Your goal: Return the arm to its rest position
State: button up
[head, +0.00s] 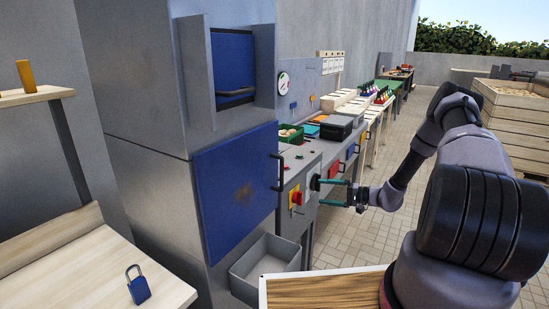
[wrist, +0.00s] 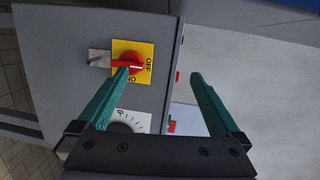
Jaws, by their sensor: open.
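My gripper (head: 331,192) is at the end of my arm, which reaches out from the right of the head view. Its two green fingers are open, with nothing seen between them. They point at the front of a grey control panel. In the wrist view, my gripper (wrist: 162,76) has its left finger in front of a red rotary switch (wrist: 127,63) on a yellow OFF/ON plate (wrist: 146,50). I cannot tell whether the finger touches it. The red switch also shows in the head view (head: 296,198).
A grey cabinet with a blue door (head: 235,185) stands left of the panel. An open grey bin (head: 268,262) sits below it. A blue padlock (head: 138,286) lies on the wooden bench at left. A wooden crate (head: 515,125) stands at right. The paved floor (head: 350,238) is clear.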

jog(key=s+a+r+n+g+h, duration=0.15)
jog(key=s+r, duration=0.25)
jog(key=r, duration=0.6)
jog(key=s+a+r+n+g+h, duration=0.1)
jog(key=s+a+r+g+h, duration=0.2)
jog(key=r, duration=0.6)
jog(key=s+a+r+n+g+h, duration=0.15)
jog(key=s+r, duration=0.35)
jog(key=r, duration=0.5)
jog(key=s+d+r+m+t+h, duration=0.1)
jog(key=s+d+r+t+h, duration=0.1)
jog(key=s+r, duration=0.6)
jog(key=s+d+r+m+t+h, duration=0.2)
jog(key=s+r+h, duration=0.3)
jog(key=s, duration=0.8)
notch_tip(320, 180, up, 3)
jog(key=shift+s+r+t, duration=0.1)
jog(key=shift+s+t, duration=0.05)
jog(key=shift+t, duration=0.65)
jog(key=shift+s+d+r+t, duration=0.1)
jog(key=shift+s+d+t, duration=0.05)
jog(key=shift+s+t, duration=0.2)
jog(key=shift+c, duration=0.3)
